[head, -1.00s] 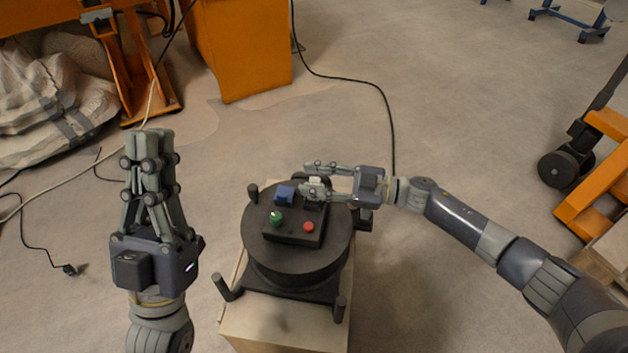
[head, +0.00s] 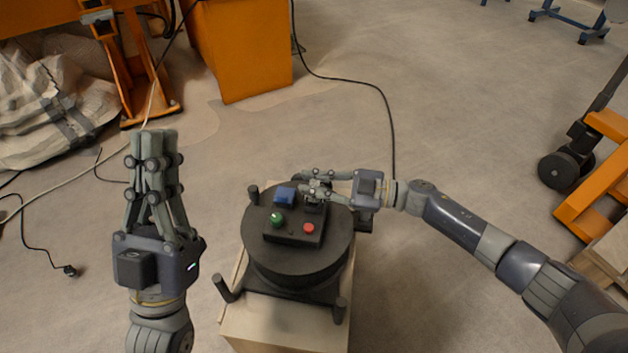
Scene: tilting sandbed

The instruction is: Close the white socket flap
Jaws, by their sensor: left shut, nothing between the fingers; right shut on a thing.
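The black control box (head: 292,237) sits on top of a round black turntable (head: 287,262). It carries a blue part (head: 284,195), a green knob (head: 277,219) and a red button (head: 309,228). The white socket flap (head: 318,185) is at the box's far right corner, mostly hidden by my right gripper's fingers; its angle is hard to tell. My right gripper (head: 310,184) reaches in from the right and is shut on the flap. My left gripper (head: 154,136) is shut and empty, pointing away over the floor to the left of the turntable.
The turntable stands on a pale wooden block (head: 270,328), with black posts (head: 224,288) around it. Behind are an orange cabinet (head: 240,50) and a black cable (head: 385,110) on the floor. An orange pallet jack (head: 595,170) stands at the right. The floor between is clear.

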